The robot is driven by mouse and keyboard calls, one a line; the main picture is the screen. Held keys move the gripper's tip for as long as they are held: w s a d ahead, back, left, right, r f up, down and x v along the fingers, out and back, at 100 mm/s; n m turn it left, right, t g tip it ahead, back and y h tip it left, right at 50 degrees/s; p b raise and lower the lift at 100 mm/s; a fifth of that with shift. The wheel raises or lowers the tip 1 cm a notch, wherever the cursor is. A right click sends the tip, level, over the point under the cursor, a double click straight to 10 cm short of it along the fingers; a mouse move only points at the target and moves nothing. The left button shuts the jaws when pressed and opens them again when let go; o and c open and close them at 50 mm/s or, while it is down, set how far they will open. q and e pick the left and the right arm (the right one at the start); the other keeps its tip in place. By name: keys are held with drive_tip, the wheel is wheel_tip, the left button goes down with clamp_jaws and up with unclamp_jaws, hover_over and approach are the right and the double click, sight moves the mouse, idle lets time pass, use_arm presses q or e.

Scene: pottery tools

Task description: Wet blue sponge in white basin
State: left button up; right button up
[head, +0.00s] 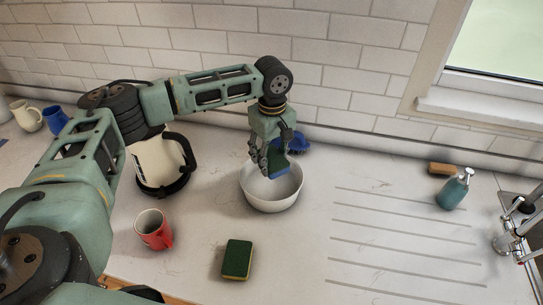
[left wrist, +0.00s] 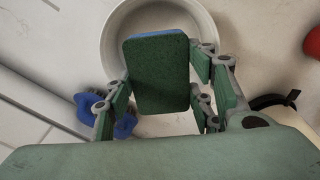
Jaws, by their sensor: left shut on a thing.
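My left gripper (head: 270,150) is shut on the blue sponge (head: 279,163), which has a dark green face. It holds the sponge upright over the far part of the white basin (head: 258,197). In the left wrist view the sponge's green face (left wrist: 157,75) sits between the fingers, with a blue edge at its top, and the round basin rim (left wrist: 108,38) lies behind it. Whether the sponge touches the basin's inside or any water cannot be told. My right gripper is not in view.
A green and yellow sponge (head: 237,260) and a red mug (head: 153,230) lie in front. A kettle (head: 160,165) stands left of the basin. A blue brush (head: 299,142) lies behind it. A soap dispenser (head: 455,189) stands right, past the clear grooved drainboard.

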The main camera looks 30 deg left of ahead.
sight(271, 157)
use_arm(q)
wheel_tip(271, 157, down, 3)
drive_tip(key=b, duration=0.3)
drive_tip(key=shift+w+a+f, duration=0.1)
drive_tip(key=shift+a, duration=0.05)
wheel_tip(271, 157, down, 4)
drive_tip(key=shift+f+p, duration=0.1)
drive_tip(key=shift+p, duration=0.45)
drive_tip(key=shift+f, duration=0.6)
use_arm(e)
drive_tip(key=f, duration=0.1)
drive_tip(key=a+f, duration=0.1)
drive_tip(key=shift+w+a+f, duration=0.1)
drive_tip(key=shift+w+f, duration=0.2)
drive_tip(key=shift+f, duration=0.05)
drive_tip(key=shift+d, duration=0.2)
use_arm(q)
drive_tip(key=shift+f, duration=0.3)
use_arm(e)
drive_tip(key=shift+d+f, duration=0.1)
use_arm(q)
drive_tip(key=shift+f, duration=0.25)
drive_tip(key=shift+f, duration=0.75)
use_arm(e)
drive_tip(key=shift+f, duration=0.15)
use_arm(q)
drive_tip(key=shift+f, duration=0.1)
